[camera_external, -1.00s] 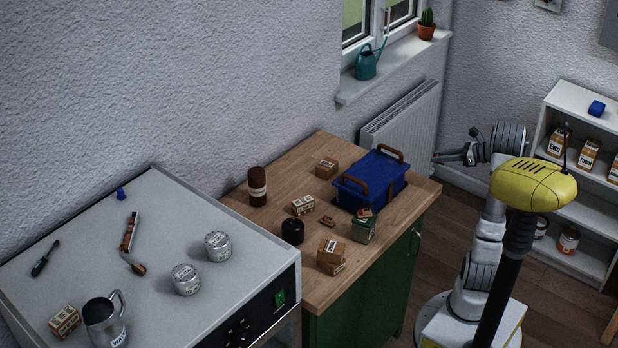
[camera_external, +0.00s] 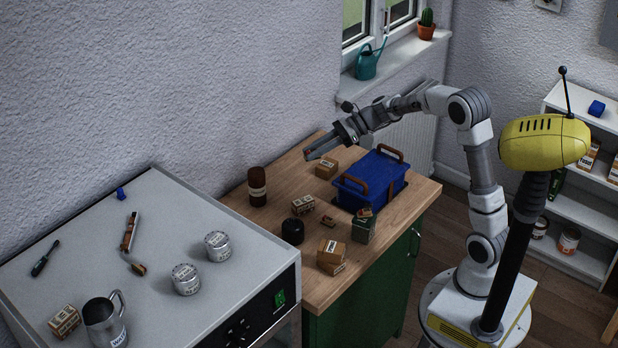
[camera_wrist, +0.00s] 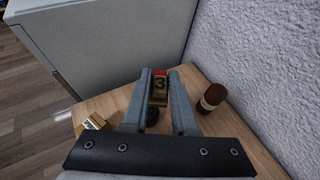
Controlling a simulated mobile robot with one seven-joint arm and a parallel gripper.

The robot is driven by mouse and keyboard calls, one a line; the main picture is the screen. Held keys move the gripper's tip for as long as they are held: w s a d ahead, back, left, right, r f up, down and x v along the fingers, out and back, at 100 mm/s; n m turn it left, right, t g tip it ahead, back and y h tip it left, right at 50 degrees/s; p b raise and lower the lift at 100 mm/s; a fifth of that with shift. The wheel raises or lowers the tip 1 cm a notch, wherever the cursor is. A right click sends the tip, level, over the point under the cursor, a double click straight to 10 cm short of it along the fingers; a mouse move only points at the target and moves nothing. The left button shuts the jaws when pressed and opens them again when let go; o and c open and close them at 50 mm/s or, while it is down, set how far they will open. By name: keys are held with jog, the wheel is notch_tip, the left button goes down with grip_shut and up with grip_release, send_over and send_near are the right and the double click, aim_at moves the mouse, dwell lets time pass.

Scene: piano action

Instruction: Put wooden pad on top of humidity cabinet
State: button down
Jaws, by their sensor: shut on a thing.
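My gripper (camera_external: 322,150) is above the far part of the wooden bench, pointing left. The pad is hard to make out in the external view. The humidity cabinet (camera_external: 165,205) is the large grey box at left, with a green switch on its front. Its grey side (camera_wrist: 110,45) shows in the wrist view. The gripper is apart from it.
Two metal tins (camera_external: 218,246), a mug (camera_external: 104,322), a carton (camera_external: 64,321), a screwdriver (camera_external: 44,260) and a brush (camera_external: 130,240) are on the cabinet top. The bench holds a brown bottle (camera_external: 257,187), a black jar (camera_external: 292,231), several cartons and a blue toolbox (camera_external: 372,180).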

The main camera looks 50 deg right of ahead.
jog(key=s+a+r+n+g+y+p, duration=0.15)
jog(key=s+a+r, duration=0.25)
jog(key=a, duration=0.7)
jog(key=s+a+r+n+g+p, duration=0.3)
jog(key=a+r, duration=0.1)
jog(key=a, duration=0.8)
jog(key=s+a+r+n+g+y+p, duration=0.1)
jog(key=s+a+r+n+g+p, duration=0.2)
jog(key=a, duration=0.8)
jog(key=m, duration=0.1)
send_over(240, 278)
jog(key=shift+t+h, duration=0.25)
jog(key=shift+t, duration=0.1)
jog(key=f, duration=0.6)
jog(key=shift+w+d, duration=0.15)
jog(key=shift+d, duration=0.1)
jog(key=shift+a+f, duration=0.3)
jog(key=shift+f, duration=1.9)
jog(key=shift+f, duration=0.1)
jog(key=shift+f+b, duration=0.15)
jog(key=shift+b, duration=0.2)
jog(key=c, duration=0.7)
grip_release()
